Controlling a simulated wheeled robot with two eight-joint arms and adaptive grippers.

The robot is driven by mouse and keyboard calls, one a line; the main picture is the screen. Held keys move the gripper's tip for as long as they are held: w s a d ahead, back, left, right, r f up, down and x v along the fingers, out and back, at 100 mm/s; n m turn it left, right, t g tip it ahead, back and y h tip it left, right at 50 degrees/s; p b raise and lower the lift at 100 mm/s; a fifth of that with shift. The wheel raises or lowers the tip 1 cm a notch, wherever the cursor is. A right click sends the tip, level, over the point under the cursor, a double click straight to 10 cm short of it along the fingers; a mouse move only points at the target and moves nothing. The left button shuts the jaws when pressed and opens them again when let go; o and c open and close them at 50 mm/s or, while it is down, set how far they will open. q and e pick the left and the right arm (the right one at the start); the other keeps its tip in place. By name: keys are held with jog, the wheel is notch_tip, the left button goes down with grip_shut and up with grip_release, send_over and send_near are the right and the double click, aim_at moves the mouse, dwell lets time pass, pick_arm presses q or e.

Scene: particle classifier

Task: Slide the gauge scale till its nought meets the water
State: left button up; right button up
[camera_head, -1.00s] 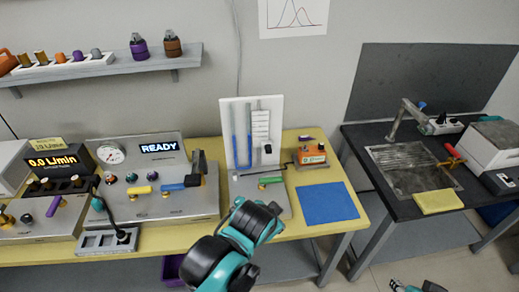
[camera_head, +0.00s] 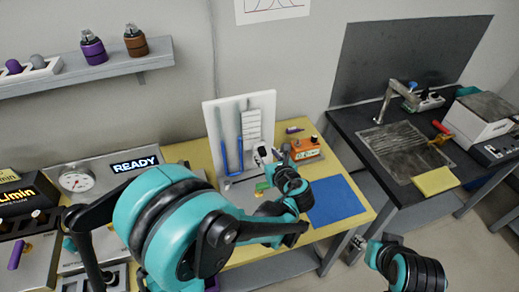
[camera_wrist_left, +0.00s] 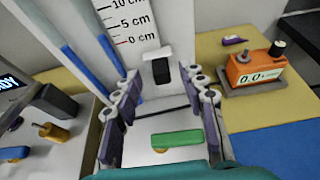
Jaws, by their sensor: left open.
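The gauge board (camera_head: 212,125) stands upright on the yellow table, with a U-shaped tube (camera_head: 221,150) of blue water. The white scale (camera_head: 251,127) is beside the tube's right limb. In the left wrist view the scale (camera_wrist_left: 128,22) shows 10, 5 and a red-ticked 0 cm. The water top in the right limb (camera_wrist_left: 106,45) looks near the 0, but exact alignment is unclear. A black knob with a white top (camera_wrist_left: 162,70) sits below the scale. My left gripper (camera_wrist_left: 162,92) is open, its fingers either side of the knob's line, apparently not touching it. My right gripper (camera_head: 360,245) is low right, its jaws unclear.
A green-handled valve (camera_wrist_left: 178,139) lies below the knob on the gauge base. An orange meter (camera_head: 305,149) stands to the right, behind a blue mat (camera_head: 333,200). A black-topped table (camera_head: 350,125) stands further right. My left arm covers much of the left bench.

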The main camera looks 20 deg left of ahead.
aim_at(262, 149)
pick_arm(q)
jog(key=b+x, duration=0.1)
jog(key=x, duration=0.4)
jog(key=shift+w+a+f, duration=0.1)
jog(key=shift+w+a, duration=0.05)
jog(key=shift+w, duration=0.05)
grip_shut()
